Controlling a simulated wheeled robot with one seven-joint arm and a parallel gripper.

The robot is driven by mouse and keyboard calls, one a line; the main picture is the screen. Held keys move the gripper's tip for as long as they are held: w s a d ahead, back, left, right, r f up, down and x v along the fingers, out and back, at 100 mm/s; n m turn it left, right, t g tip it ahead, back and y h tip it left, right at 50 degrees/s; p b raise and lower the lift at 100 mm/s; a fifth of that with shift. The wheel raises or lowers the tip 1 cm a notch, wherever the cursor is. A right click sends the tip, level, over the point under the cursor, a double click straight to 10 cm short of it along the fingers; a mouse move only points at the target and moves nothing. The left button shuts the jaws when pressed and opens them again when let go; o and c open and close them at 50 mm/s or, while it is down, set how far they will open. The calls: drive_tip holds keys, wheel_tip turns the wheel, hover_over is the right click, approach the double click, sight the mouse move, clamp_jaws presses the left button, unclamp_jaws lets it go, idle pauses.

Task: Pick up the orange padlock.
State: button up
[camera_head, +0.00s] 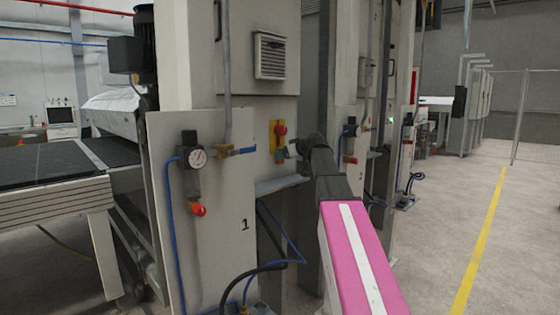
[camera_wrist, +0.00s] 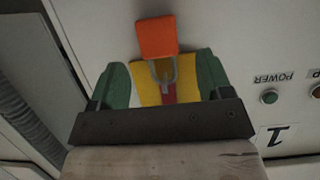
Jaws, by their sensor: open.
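The orange padlock (camera_wrist: 157,37) hangs by its metal shackle (camera_wrist: 166,73) on a yellow plate with a red part (camera_wrist: 148,82) on the machine's pale panel. The wrist view shows it upside down. My gripper (camera_wrist: 161,82) is open, its two green fingers apart on either side of the shackle and plate. The orange body lies beyond the fingertips in the picture, not between them. In the head view my gripper (camera_head: 291,150) is close to the yellow plate (camera_head: 273,135) with its red knob (camera_head: 281,129).
A green POWER lamp (camera_wrist: 269,96) sits beside the plate on the panel. A grey shelf (camera_head: 279,185) juts out below my gripper. A front panel with a gauge (camera_head: 197,158) and blue hoses stands to the left. The floor at right is clear.

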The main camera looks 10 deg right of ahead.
drive_tip(key=x, duration=0.2)
drive_tip(key=shift+w+a+f, duration=0.15)
drive_tip(key=shift+w+a, duration=0.05)
drive_tip(key=shift+w, duration=0.05)
drive_tip(key=c, duration=1.1)
drive_tip(key=shift+o, duration=0.2)
